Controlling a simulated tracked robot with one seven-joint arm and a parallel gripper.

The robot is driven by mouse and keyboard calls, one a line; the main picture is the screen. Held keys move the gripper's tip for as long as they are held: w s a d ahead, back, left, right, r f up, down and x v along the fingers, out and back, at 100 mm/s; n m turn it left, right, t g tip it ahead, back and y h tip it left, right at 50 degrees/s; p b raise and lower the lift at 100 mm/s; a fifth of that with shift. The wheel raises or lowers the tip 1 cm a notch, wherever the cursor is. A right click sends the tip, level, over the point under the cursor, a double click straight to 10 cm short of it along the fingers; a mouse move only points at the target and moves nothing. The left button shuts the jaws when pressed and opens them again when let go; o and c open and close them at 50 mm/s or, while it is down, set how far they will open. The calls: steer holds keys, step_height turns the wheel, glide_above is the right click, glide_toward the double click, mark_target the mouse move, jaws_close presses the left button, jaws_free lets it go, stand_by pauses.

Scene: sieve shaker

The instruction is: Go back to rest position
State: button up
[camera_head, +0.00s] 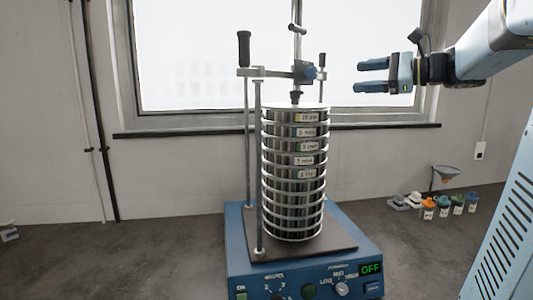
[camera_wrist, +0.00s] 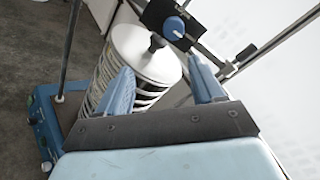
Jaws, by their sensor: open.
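My gripper (camera_head: 371,76) is open and empty at the upper right of the head view, level with the top clamp and to the right of the shaker. Its two blue fingers point left toward the clamp, apart from it. The sieve shaker has a blue base (camera_head: 300,275) whose display reads OFF. A stack of metal sieves with mm labels (camera_head: 290,187) stands upright on its plate. A clamp bar with a blue knob (camera_head: 311,72) is above the stack. In the wrist view, the stack's lid (camera_wrist: 145,52) shows beyond and between the fingers (camera_wrist: 162,85).
A black-handled rod (camera_head: 244,50) rises at the shaker's left. Several small jars with coloured lids (camera_head: 443,207) and a funnel (camera_head: 446,173) stand on the counter at the right. A window (camera_head: 190,60) is behind. The counter left of the shaker is mostly clear.

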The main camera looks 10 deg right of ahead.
steer(key=s+a+f+n+g+h, duration=0.3)
steer(key=s+a+f+n, duration=0.1)
steer(key=s+a+f, duration=0.35)
steer(key=s+a+f+n+g+h, duration=0.1)
steer(key=s+f+n+g+h, duration=0.1)
steer(key=s+f+n+h, duration=0.8)
steer(key=s+f+n, duration=0.2)
steer(key=s+f, duration=0.3)
steer(key=f, duration=0.4)
steer(key=shift+s+n, duration=0.4)
